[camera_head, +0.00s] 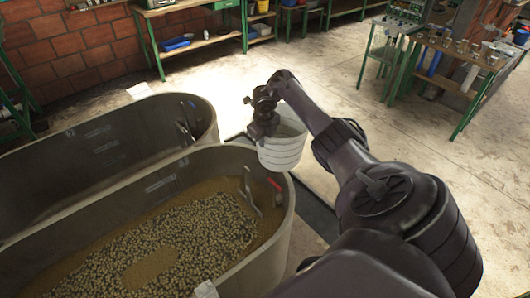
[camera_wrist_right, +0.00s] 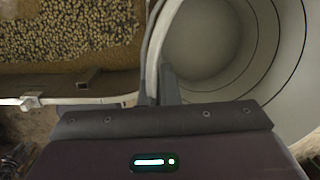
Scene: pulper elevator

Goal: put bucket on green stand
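In the right wrist view the bucket (camera_wrist_right: 215,40) is seen from above and looks empty. There the fingers of my right gripper (camera_wrist_right: 163,84) are close together on the bucket's rim. Several green-framed stands and tables are in view. A narrow green stand (camera_head: 368,61) at the upper right bears a machine, and a green table (camera_head: 437,70) is right of it; I cannot tell which is the task's stand. My left gripper is not in view.
Two long grey tanks fill the left; the front tank (camera_head: 281,238) holds beans in brownish liquid, the rear tank (camera_head: 100,135) stands behind it. A green workbench (camera_head: 200,42) is along the brick wall. The concrete floor (camera_head: 315,75) between the tanks and stands is clear.

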